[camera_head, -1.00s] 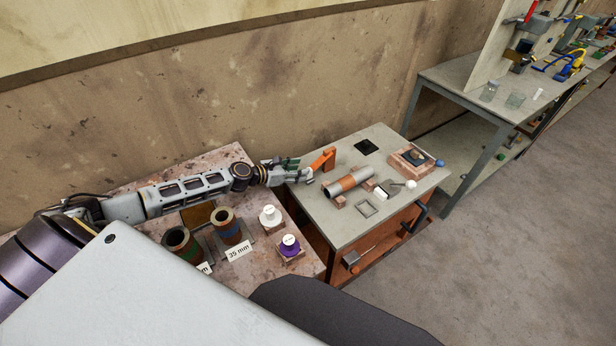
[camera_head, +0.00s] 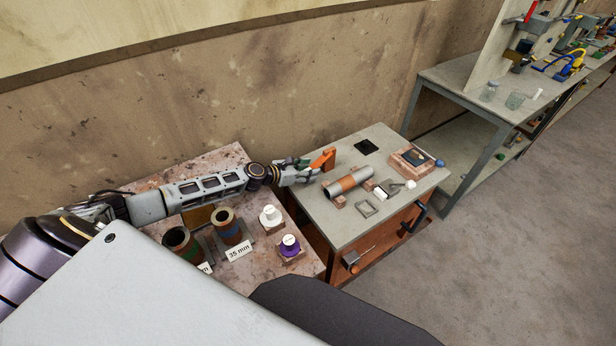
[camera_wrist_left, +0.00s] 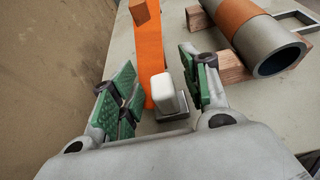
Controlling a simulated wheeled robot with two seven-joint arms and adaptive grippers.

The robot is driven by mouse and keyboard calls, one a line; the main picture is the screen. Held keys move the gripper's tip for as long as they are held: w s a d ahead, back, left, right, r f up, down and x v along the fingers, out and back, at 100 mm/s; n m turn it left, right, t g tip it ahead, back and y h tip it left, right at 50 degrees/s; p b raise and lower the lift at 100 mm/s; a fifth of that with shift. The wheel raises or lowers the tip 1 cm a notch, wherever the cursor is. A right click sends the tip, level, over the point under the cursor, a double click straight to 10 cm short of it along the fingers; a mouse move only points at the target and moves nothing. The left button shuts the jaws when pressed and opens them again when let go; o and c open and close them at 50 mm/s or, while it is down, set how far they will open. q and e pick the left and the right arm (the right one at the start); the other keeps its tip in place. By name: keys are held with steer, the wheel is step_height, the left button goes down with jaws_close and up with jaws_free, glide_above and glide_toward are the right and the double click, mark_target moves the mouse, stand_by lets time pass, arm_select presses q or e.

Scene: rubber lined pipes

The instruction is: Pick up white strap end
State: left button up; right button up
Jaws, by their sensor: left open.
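The white strap end (camera_wrist_left: 163,92) is a small pale block in the left wrist view, standing by a grey metal piece on the grey table. An orange strap (camera_wrist_left: 149,62) runs away behind it. My left gripper (camera_wrist_left: 157,78) is open, its green-padded fingers on either side of the white end, with a visible gap to each finger. In the head view my left gripper (camera_head: 312,172) is at the table's left edge beside the orange strap (camera_head: 325,158); the white end is hidden there. My right gripper is not in view.
A grey pipe with an orange band (camera_wrist_left: 245,27) rests on wooden blocks (camera_wrist_left: 231,68) to the right of the gripper. The wall is close on the left. A square frame (camera_head: 366,208) and a white-headed tool (camera_head: 410,184) lie on the table.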

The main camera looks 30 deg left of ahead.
arm_select(q)
steer(key=shift+w+d+f, duration=0.15)
steer(key=shift+w+d, duration=0.05)
steer(key=shift+w, duration=0.1)
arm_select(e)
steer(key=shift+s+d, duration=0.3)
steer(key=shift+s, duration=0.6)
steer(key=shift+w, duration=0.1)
arm_select(q)
steer(key=shift+c, duration=1.2)
steer(key=c, duration=0.4)
jaws_close()
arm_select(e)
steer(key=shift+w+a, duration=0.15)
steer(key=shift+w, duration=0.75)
